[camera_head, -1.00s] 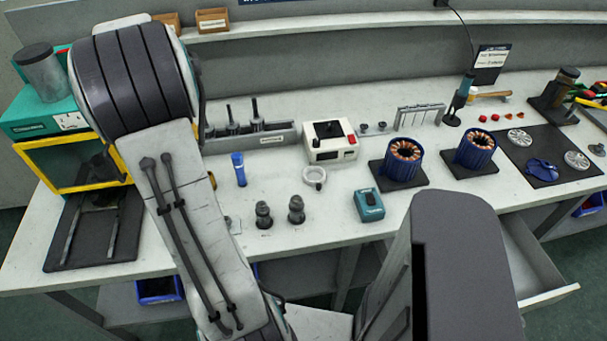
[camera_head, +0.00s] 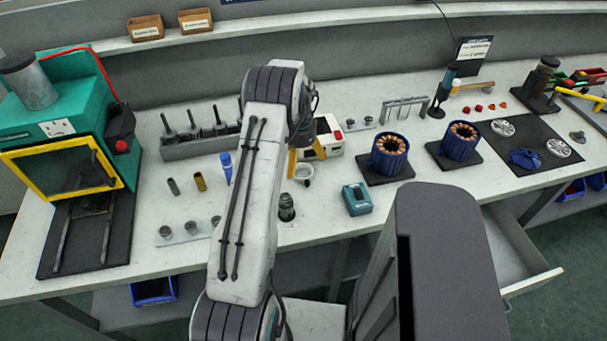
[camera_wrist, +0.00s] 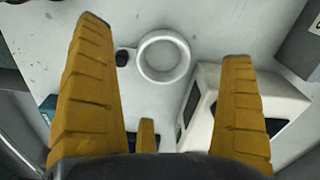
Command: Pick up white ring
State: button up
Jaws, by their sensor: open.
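The white ring (camera_wrist: 163,79) lies on the bench top in the wrist view, in the gap between my gripper's fingers and beyond their tips. A small dark knob (camera_wrist: 123,58) sits at its left side. My gripper (camera_wrist: 170,45) is open and empty, with yellow ribbed fingers at left and right. In the head view the ring (camera_head: 304,180) shows partly, just right of my forearm, with a dark part beside it. My gripper (camera_head: 291,163) is above and close to it there, mostly hidden by my arm.
A dark fitting (camera_head: 287,207) stands in front of the ring. A teal device (camera_head: 357,199) and two blue stators (camera_head: 390,157) are to the right.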

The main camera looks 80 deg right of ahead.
aim_at(301, 175)
jog(key=shift+s+d+f+p, duration=0.15)
jog(key=shift+f+p, duration=0.35)
jog(key=shift+f, duration=0.95)
jog(key=shift+w+d+f+p, duration=0.15)
jog(key=shift+f+p, duration=0.3)
jog(key=shift+f, duration=0.95)
jog(key=shift+s, duration=0.1)
jog(key=c, duration=1.3)
